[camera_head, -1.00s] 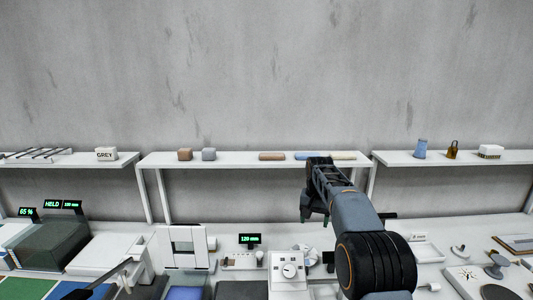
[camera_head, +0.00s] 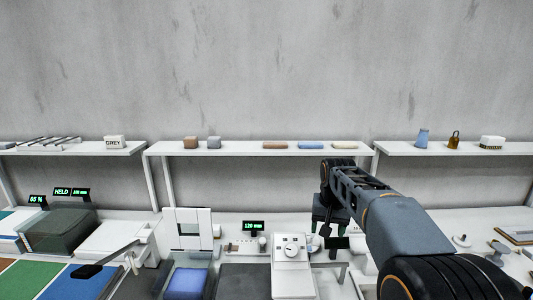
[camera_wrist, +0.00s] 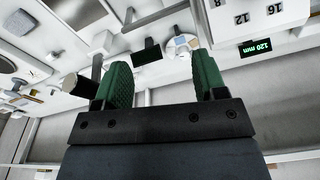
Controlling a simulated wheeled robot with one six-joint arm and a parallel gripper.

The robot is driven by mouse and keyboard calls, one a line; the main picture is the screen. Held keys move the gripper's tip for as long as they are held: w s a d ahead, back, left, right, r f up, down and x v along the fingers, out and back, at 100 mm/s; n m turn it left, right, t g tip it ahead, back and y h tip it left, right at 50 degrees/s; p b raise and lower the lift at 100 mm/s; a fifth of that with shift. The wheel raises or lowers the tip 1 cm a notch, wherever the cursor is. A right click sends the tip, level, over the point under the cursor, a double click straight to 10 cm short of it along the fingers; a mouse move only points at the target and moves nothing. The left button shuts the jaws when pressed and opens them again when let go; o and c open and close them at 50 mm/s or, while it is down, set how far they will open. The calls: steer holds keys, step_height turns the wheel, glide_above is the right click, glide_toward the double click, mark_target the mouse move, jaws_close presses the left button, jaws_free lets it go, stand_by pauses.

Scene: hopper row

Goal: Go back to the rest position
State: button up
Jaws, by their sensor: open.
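My gripper (camera_wrist: 163,82) is open, with two green ribbed fingers apart and nothing between them in the wrist view. In the head view my gripper (camera_head: 330,232) points down above the white bench, to the right of the white dial box (camera_head: 291,252). My arm reaches in from the lower right and hides part of the bench behind it.
A shelf (camera_head: 240,149) along the wall holds small blocks, a blue flask (camera_head: 423,138) and a brass padlock (camera_head: 454,140). The bench carries a green-grey bin (camera_head: 58,232), a blue block (camera_head: 187,282) and a display (camera_head: 253,226) reading 120 mm. The space above the shelf is clear.

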steer(key=s+f+t+b, duration=0.1)
steer(key=s+f+b, duration=0.1)
steer(key=s+f, duration=0.2)
steer(key=s+f+n+t+b, duration=0.1)
steer(key=s+f, duration=0.3)
steer(key=s, duration=0.6)
steer(key=s+f+n+b, duration=0.1)
steer(key=s+f+b, duration=0.1)
steer(key=s+f, duration=0.2)
steer(key=s, duration=0.3)
steer(key=shift+s+f+t+b, duration=0.3)
steer(key=shift+t+b, duration=0.05)
steer(key=shift+t, duration=0.05)
steer(key=shift+a, duration=0.1)
